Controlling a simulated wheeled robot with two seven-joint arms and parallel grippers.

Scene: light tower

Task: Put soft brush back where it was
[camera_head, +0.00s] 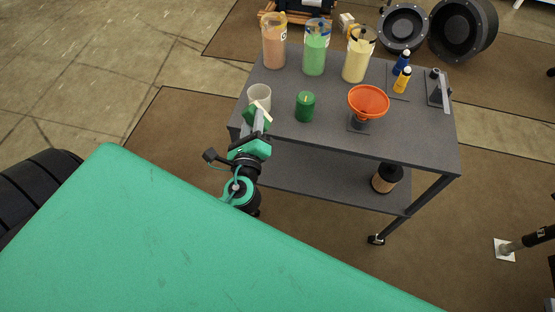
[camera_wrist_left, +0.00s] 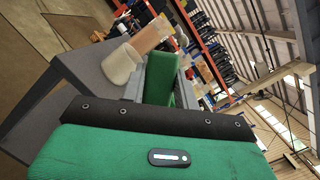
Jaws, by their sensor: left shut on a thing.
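My left gripper (camera_head: 257,112) is at the near left corner of the grey cart's top (camera_head: 335,128). It is shut on a dark green piece with a pale strip next to it, which I take to be the soft brush (camera_head: 249,114). In the left wrist view the green piece (camera_wrist_left: 159,80) stands between the grey fingers (camera_wrist_left: 158,92). Its lower part is hidden by the gripper. A whitish cup (camera_head: 260,92) stands just beyond the gripper; it also shows in the left wrist view (camera_wrist_left: 121,64). My right gripper is not in view.
Three jugs, orange (camera_head: 274,45), green (camera_head: 315,52) and yellow (camera_head: 356,58), line the cart's back. A green cylinder (camera_head: 305,106), an orange funnel (camera_head: 368,101), blue (camera_head: 401,63) and yellow (camera_head: 402,80) bottles and a grey tool (camera_head: 438,89) also stand there. The front right is clear.

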